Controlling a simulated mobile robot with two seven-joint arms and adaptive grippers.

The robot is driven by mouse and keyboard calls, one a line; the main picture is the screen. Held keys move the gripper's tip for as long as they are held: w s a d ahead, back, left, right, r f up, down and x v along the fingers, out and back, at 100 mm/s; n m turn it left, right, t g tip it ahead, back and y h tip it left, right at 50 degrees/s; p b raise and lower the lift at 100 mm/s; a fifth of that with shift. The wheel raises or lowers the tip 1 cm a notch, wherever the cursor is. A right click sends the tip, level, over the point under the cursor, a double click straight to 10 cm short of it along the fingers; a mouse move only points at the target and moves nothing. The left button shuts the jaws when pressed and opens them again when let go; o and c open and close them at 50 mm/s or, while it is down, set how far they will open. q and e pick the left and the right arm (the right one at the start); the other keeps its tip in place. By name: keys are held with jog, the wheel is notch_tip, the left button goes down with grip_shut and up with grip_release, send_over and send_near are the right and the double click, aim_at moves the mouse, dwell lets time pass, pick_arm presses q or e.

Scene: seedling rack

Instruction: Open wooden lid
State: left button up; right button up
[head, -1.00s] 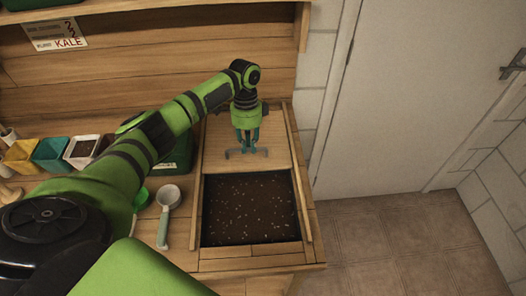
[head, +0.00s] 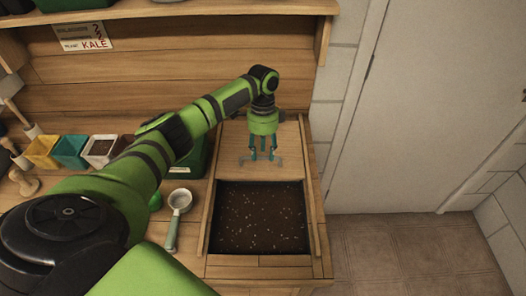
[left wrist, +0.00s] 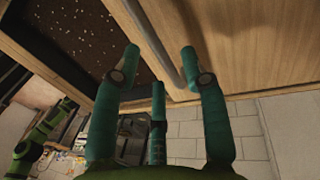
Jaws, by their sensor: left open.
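The wooden lid (head: 288,135) is a flat plank panel over the back part of a bin of dark soil (head: 258,218). The front part of the bin is uncovered. A grey bar handle (head: 244,160) sits near the lid's front edge. My left gripper (head: 262,156) is over the handle with its teal fingers pointing down, open. In the left wrist view the lid (left wrist: 255,45) is at the right, the handle (left wrist: 163,50) runs between the spread fingers (left wrist: 160,65), and the soil (left wrist: 75,40) is at the left. I cannot tell whether the fingers touch the handle. My right gripper is not in the head view.
A scoop (head: 178,203) lies left of the bin. A green container (head: 190,160) stands partly behind my arm. Small yellow (head: 43,150), teal (head: 72,150) and white (head: 100,148) pots stand at the left. A shelf (head: 190,10) crosses above the bench. Floor is open at the right.

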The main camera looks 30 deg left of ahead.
pick_arm(q)
notch_tip(320, 180, up, 11)
jog(key=w+a, duration=0.1)
jog(key=shift+w, duration=0.35)
jog(key=shift+a, duration=0.1)
